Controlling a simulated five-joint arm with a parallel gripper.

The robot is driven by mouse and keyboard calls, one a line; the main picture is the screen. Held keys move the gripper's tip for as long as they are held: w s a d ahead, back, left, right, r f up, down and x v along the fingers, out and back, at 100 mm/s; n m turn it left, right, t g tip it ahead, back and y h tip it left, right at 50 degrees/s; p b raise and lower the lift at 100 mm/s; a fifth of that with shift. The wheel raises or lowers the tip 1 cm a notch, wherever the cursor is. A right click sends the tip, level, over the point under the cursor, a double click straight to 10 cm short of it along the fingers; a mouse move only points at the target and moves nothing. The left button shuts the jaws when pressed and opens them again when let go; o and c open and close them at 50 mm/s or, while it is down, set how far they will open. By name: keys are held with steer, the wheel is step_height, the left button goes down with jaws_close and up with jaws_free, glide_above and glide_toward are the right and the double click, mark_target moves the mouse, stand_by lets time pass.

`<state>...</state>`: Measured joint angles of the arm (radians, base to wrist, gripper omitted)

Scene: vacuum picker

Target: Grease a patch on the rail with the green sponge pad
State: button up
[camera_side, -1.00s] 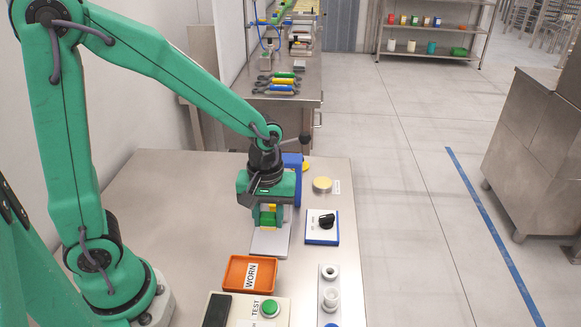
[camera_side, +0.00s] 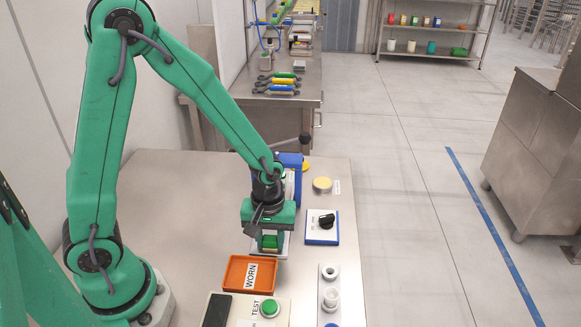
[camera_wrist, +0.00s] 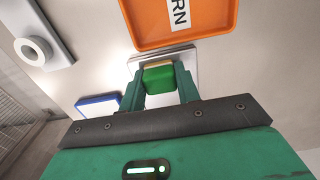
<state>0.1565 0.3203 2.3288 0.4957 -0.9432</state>
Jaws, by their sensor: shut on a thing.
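My gripper (camera_side: 270,243) is shut on the green sponge pad (camera_side: 268,241), a small block with a tan edge. In the wrist view the pad (camera_wrist: 159,78) sits between both fingers of my gripper (camera_wrist: 162,82). Behind it is a light grey metal plate (camera_wrist: 186,57), which shows in the side view (camera_side: 285,244) mostly hidden by my gripper. I cannot tell whether the pad touches the plate. I cannot make out with certainty which surface is the rail. A round tin with a pale yellow top (camera_side: 322,184) stands behind and to the right.
The orange WORN tray (camera_side: 235,273) lies just in front of my gripper. A blue device (camera_side: 291,160) stands behind it. A blue-edged knob box (camera_side: 322,238), a white fixture with round fittings (camera_side: 328,312) and a TEST button panel (camera_side: 243,306) are nearby. The table's left is clear.

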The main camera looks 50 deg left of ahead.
steer(key=shift+w+a+f, duration=0.1)
steer(key=shift+w+a, duration=0.8)
steer(key=shift+w, duration=0.05)
steer(key=shift+w+a, duration=1.2)
steer(key=shift+s+d, duration=2.2)
steer(key=shift+s, duration=0.25)
steer(key=shift+s+a, duration=0.25)
steer(key=shift+a, duration=0.05)
steer(key=shift+w+a, duration=2.2)
steer(key=shift+w, duration=0.15)
steer(key=shift+s+d, duration=2.2)
steer(key=shift+s+d+r, duration=0.1)
steer(key=shift+r, duration=4)
